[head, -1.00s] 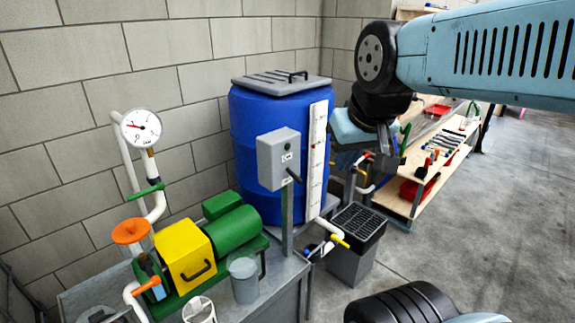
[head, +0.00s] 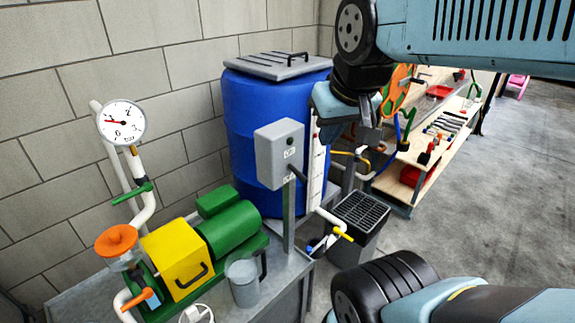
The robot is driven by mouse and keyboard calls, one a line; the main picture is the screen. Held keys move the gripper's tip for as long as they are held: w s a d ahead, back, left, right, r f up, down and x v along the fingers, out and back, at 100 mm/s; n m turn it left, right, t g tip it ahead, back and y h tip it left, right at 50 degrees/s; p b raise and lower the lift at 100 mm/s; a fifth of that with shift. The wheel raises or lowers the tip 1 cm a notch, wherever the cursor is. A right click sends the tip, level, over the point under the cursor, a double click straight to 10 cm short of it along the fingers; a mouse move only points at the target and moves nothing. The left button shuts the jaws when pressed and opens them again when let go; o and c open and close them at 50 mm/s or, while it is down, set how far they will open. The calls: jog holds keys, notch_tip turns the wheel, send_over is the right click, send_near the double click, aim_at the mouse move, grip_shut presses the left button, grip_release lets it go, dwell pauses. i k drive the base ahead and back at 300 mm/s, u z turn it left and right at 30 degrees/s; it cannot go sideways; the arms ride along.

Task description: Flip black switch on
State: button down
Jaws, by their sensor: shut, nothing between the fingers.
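A grey control box (head: 279,155) stands on a post in front of the blue barrel. A black switch lever (head: 298,173) sticks out from its lower front, angled down to the right. A small dark green round spot (head: 290,141) shows above the lever. My gripper (head: 368,140) is at the right of the box, pointing down, apart from the lever. Its fingers are shut and empty, small in view and partly hidden by my wrist.
A blue barrel (head: 243,120) stands behind the box. A green motor (head: 232,232) and yellow cover (head: 178,262) are on the metal bench. A black-grated bin (head: 361,218) is below my gripper. A wooden shelf (head: 400,170) stands at right. Floor is free at right.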

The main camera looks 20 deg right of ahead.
aim_at(301, 176)
jog(key=u, duration=1.25)
jog(key=i, duration=0.1)
jog(key=z, duration=2.4)
jog(key=k, duration=0.6)
jog(key=u, duration=0.3)
